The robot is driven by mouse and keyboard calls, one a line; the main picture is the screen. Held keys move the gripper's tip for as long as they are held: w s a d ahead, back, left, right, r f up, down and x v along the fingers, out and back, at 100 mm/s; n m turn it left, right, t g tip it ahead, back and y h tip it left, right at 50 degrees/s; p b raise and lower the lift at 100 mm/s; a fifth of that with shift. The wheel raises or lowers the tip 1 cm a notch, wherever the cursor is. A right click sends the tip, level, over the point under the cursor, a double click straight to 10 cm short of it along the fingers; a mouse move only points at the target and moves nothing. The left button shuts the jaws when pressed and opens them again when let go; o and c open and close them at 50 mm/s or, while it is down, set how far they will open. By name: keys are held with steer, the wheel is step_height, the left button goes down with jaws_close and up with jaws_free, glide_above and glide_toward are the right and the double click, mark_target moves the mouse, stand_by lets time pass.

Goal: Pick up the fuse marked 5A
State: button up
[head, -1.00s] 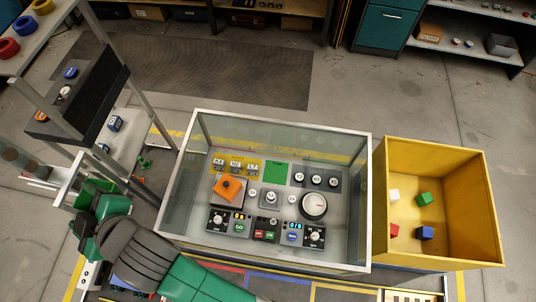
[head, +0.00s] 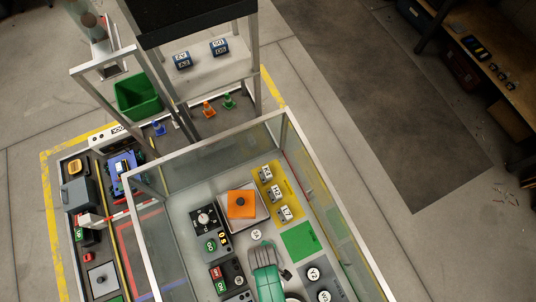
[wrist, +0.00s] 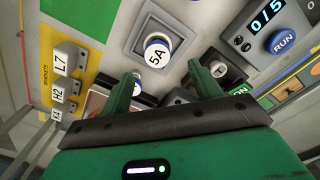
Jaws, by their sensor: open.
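The fuse marked 5A (wrist: 157,53) is a white round cap with a blue edge, seated in a square grey socket (wrist: 152,36) on the bench panel, in the wrist view. My gripper (wrist: 163,76) is open and empty, its two green fingers apart, with the fuse just beyond the gap between the fingertips. I see no contact between fingers and fuse. In the head view my green gripper is over the panel, and I cannot make out the fuse there.
Glass walls with a metal rim (head: 150,249) surround the panel. An orange block (head: 241,204), a green square (head: 299,242) and a yellow strip (head: 265,190) with labelled pieces lie near the gripper. The RUN button (wrist: 284,40) is at the right in the wrist view.

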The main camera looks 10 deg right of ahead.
steer(key=f+b, duration=0.2)
steer(key=f, duration=0.2)
steer(key=f+b, duration=0.3)
steer(key=f, duration=0.1)
steer(key=shift+w+d, duration=0.1)
steer(key=shift+d, duration=0.1)
steer(key=shift+r, duration=0.15)
steer(key=shift+c, duration=0.2)
steer(key=c, duration=1)
